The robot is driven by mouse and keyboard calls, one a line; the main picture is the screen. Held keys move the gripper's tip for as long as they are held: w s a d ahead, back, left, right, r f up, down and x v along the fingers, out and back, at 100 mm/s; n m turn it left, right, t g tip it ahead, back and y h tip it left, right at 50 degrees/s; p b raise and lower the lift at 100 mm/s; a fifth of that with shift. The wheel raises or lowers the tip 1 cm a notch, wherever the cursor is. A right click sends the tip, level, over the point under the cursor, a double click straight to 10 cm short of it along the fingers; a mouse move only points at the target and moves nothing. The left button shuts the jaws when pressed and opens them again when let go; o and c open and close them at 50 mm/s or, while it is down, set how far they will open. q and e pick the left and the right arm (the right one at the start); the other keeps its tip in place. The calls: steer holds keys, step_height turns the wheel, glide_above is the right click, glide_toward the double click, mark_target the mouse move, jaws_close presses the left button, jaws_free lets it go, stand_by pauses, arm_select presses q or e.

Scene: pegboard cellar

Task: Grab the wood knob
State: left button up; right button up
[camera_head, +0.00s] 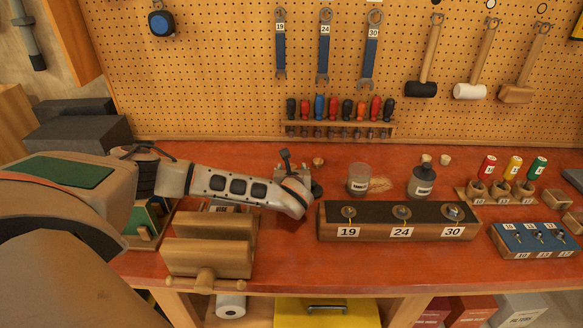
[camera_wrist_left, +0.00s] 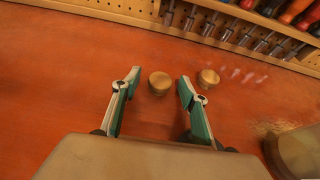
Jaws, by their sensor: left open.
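My left gripper (camera_head: 298,167) reaches over the bench from the left. In the left wrist view its two fingers (camera_wrist_left: 159,80) are apart and empty. One round wood knob (camera_wrist_left: 159,83) appears in the gap between the fingertips, with space on both sides. A second wood knob (camera_wrist_left: 208,78) lies just outside the right finger. In the head view one wood knob (camera_head: 318,161) shows just right of the gripper; the other seems hidden by the gripper. My right gripper is not in view.
A glass jar (camera_head: 359,180) stands right of the gripper. A long block (camera_head: 400,229) marked 19, 24 and 30 lies in front. A wooden vise (camera_head: 210,257) sits below my forearm. A screwdriver rack (camera_head: 338,126) lines the pegboard behind. A dark jar (camera_head: 422,184) stands further right.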

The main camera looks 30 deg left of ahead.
arm_select(q)
steer(key=shift+c, duration=1.4)
steer(key=c, duration=0.6)
steer(key=shift+o, duration=0.2)
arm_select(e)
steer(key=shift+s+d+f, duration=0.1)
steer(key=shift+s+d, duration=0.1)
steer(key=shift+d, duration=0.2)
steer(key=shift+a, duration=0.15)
